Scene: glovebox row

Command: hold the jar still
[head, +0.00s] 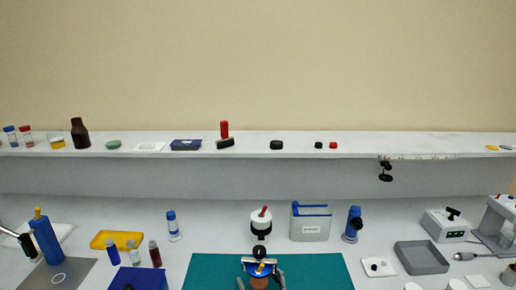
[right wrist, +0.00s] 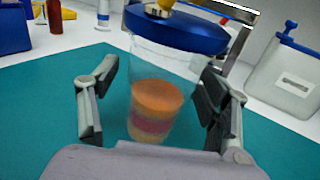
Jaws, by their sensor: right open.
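The jar (head: 260,283) stands on the teal mat (head: 210,270) at the bottom middle of the head view. In the right wrist view the jar (right wrist: 158,105) is clear, with a blue lid (right wrist: 185,30) and orange and pink layers inside. My right gripper (head: 261,281) is open, with one finger on either side of the jar. In the right wrist view the gripper (right wrist: 155,100) shows a gap between its left finger and the jar; on the right the finger looks close, and I cannot tell if it touches. My left gripper is not in view.
A clear box with a blue lid (head: 310,225) and a white device with a red top (head: 261,222) stand behind the mat. A blue box (head: 138,279), small bottles and a yellow tray (head: 105,239) are to the left. A grey tray (head: 421,258) lies to the right.

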